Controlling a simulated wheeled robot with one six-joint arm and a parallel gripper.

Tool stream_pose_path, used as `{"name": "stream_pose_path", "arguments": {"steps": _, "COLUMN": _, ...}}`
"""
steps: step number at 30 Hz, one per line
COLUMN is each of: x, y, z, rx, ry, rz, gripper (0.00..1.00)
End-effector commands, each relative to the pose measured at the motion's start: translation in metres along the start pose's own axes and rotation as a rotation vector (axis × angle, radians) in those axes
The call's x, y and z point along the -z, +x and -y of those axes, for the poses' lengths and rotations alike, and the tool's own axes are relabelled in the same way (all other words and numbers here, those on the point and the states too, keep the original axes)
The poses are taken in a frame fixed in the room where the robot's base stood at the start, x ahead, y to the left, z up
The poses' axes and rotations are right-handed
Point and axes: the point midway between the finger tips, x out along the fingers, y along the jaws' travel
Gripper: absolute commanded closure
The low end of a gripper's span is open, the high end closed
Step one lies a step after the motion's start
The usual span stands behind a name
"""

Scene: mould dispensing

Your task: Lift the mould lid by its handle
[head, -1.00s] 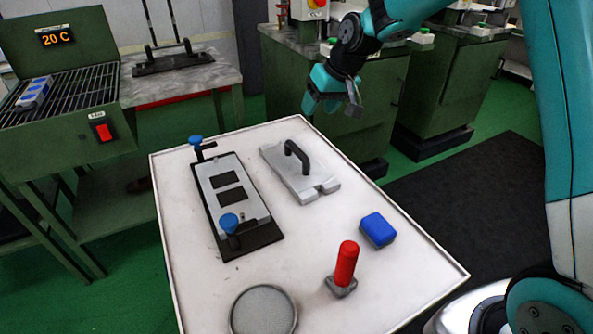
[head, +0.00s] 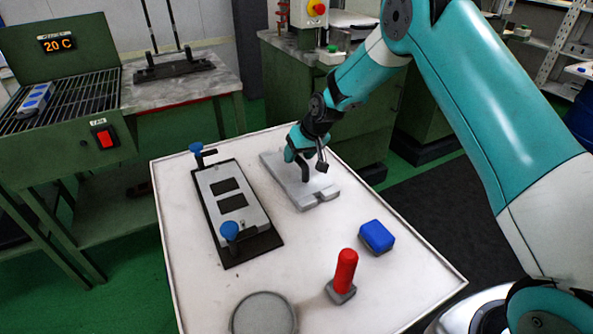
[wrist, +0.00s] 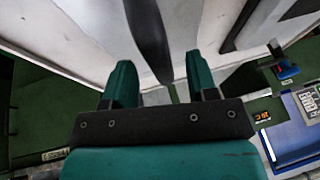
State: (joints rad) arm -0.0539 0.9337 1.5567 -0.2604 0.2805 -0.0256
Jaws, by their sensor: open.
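The mould lid (head: 322,194) is a flat grey plate lying on the white table, right of the mould. Its black handle (wrist: 148,35) shows in the wrist view between the lines of my two teal fingers, apart from both. My gripper (head: 305,160) is open over the lid at the handle in the head view, and its fingers hide part of the handle. In the wrist view the open fingers (wrist: 162,78) hold nothing. The mould (head: 236,208) is a grey block with two dark cavities on a black base, with blue-knobbed clamps at its ends.
A blue block (head: 377,236), a red-handled tool (head: 346,270) and a round grey dish (head: 263,316) stand on the near part of the white table (head: 205,285). A green bench with a grill (head: 75,98) stands at the left. The table between these things is clear.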

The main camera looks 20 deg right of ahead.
Motion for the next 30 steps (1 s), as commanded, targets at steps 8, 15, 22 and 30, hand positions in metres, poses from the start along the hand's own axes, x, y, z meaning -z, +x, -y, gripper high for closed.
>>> {"name": "stream_pose_path", "arguments": {"steps": 8, "x": 0.001, "y": 0.021, "z": 0.001, "rx": 0.000, "ry": -0.001, "rz": -0.001, "gripper": 0.47}}
{"name": "stream_pose_path", "arguments": {"steps": 15, "x": 0.001, "y": 0.020, "z": 0.000, "rx": 0.000, "ry": -0.001, "rz": -0.001, "gripper": 0.70}}
{"name": "stream_pose_path", "arguments": {"steps": 22, "x": 0.001, "y": 0.020, "z": 0.000, "rx": 0.000, "ry": -0.001, "rz": -0.001, "gripper": 1.00}}
{"name": "stream_pose_path", "arguments": {"steps": 30, "x": 0.001, "y": 0.020, "z": 0.000, "rx": 0.000, "ry": 0.000, "rz": 0.000, "gripper": 1.00}}
